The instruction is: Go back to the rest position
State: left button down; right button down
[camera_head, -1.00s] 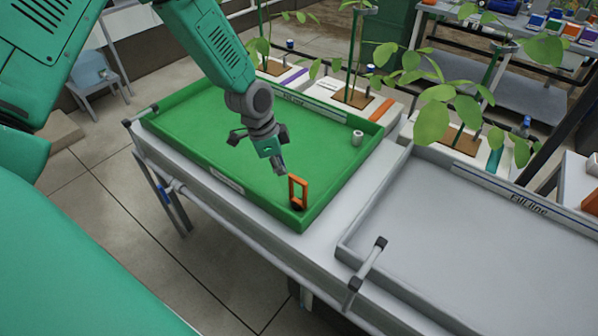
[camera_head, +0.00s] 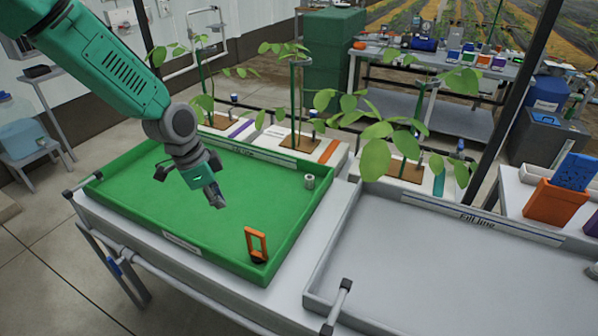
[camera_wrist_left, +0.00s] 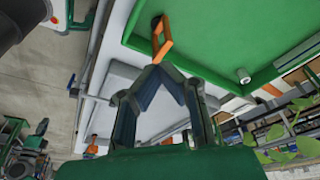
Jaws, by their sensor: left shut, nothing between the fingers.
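My left gripper (camera_head: 217,202) is shut and empty above the green tray (camera_head: 110,190) in the head view. It is up and to the left of the orange frame-shaped handle (camera_head: 249,243), apart from it. The handle stands upright on a dark base in the tray's front right corner. In the left wrist view the finger tips (camera_wrist_left: 159,66) meet with nothing between them. The orange handle also shows just beyond them (camera_wrist_left: 168,44) with a gap. My right gripper is in neither view.
A small pale cylinder (camera_head: 309,182) stands in the green tray near its right wall. An empty grey tray (camera_head: 440,275) is to the right. Potted plants (camera_head: 376,160) on white blocks line the back. Orange and blue bins (camera_head: 553,202) stand far right.

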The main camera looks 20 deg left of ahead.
pick_arm(q)
jog(key=shift+f, duration=0.1)
jog(key=s+d+f+n+b, duration=0.2)
jog(key=s+f+b, duration=0.15)
jog(key=f, duration=0.25)
jog(key=s+d+f+n+b, duration=0.1)
jog(key=s+d+f+b, duration=0.1)
jog(key=s+f, duration=0.35)
jog(key=s+d+f+n+b, duration=0.2)
jog(key=d+f, duration=0.1)
jog(key=f, duration=0.5)
jog(key=s+d+f+n+g+y+b, duration=0.1)
jog(key=s+f+n+y+b, duration=0.1)
jog(key=s+f+n+b, duration=0.2)
jog(key=s+f+b, duration=0.3)
jog(key=s+f, duration=0.5)
jog(key=s, duration=0.3)
jog(key=shift+s+d+f+n, duration=0.2)
jog(key=shift+s+f+n, duration=0.1)
jog(key=shift+n, duration=0.1)
jog(key=shift+a, duration=0.1)
